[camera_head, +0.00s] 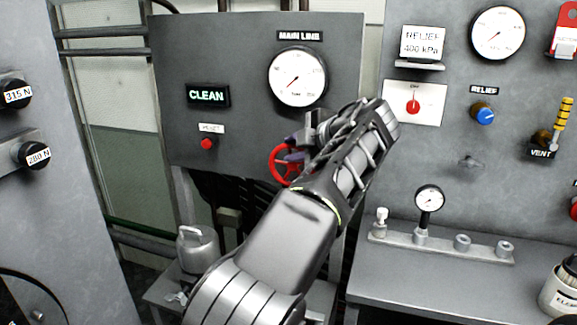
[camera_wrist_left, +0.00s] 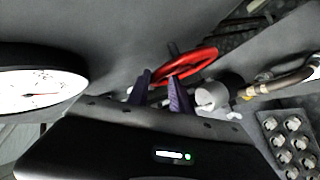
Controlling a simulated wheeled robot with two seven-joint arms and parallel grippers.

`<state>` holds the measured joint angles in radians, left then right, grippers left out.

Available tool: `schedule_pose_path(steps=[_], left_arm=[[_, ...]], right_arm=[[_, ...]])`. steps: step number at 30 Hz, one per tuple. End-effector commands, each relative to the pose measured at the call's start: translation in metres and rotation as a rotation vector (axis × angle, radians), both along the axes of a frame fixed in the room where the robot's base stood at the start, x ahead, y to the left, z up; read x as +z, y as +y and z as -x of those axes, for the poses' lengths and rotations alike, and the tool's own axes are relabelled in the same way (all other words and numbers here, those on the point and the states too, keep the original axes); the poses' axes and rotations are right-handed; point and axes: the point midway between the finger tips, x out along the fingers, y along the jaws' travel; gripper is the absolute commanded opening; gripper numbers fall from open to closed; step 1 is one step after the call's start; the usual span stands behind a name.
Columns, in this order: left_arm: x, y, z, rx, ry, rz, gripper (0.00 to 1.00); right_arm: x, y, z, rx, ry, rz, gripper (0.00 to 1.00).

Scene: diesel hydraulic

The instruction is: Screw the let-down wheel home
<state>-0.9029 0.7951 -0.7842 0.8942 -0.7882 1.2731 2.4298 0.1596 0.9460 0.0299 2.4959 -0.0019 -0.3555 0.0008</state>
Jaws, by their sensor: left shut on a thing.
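A red handwheel (camera_head: 274,166) stands off the grey panel below the MAIN LINE gauge (camera_head: 297,77). In the left wrist view the red wheel (camera_wrist_left: 205,58) is seen nearly edge-on, with a grey cylindrical fitting close by. My left gripper (camera_head: 294,150) reaches in from below with its purple fingers at the wheel's rim. In the left wrist view the fingers of my left gripper (camera_wrist_left: 160,84) are on either side of the near part of the rim, shut on it. My wrist and gripper body hide the right part of the wheel. My right gripper is not in view.
A metal can (camera_head: 197,250) stands below left. The right panel carries a blue RELIEF knob (camera_head: 484,115), and a small gauge (camera_head: 429,199) rises from the bench manifold.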

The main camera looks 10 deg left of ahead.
Motion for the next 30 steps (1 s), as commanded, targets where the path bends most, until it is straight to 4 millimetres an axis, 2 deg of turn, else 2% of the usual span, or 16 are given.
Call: schedule_pose_path(steps=[1, 9, 25, 26, 30], left_arm=[[-0.01, -0.003, -0.001, 0.0, 0.0, -0.033, 0.0], [-0.008, -0.007, 0.0, 0.002, -0.005, -0.158, 0.0], [-0.007, -0.007, 0.0, 0.004, -0.002, -0.19, 0.0], [-0.007, -0.007, 0.0, 0.004, -0.002, -0.19, 0.27], [-0.006, -0.007, 0.0, 0.003, -0.004, -0.189, 0.39]], right_arm=[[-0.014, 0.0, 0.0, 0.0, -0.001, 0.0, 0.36], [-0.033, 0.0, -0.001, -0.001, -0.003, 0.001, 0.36], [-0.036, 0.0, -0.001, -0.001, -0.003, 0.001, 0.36], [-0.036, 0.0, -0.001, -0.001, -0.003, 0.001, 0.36], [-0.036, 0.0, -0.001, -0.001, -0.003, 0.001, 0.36]])
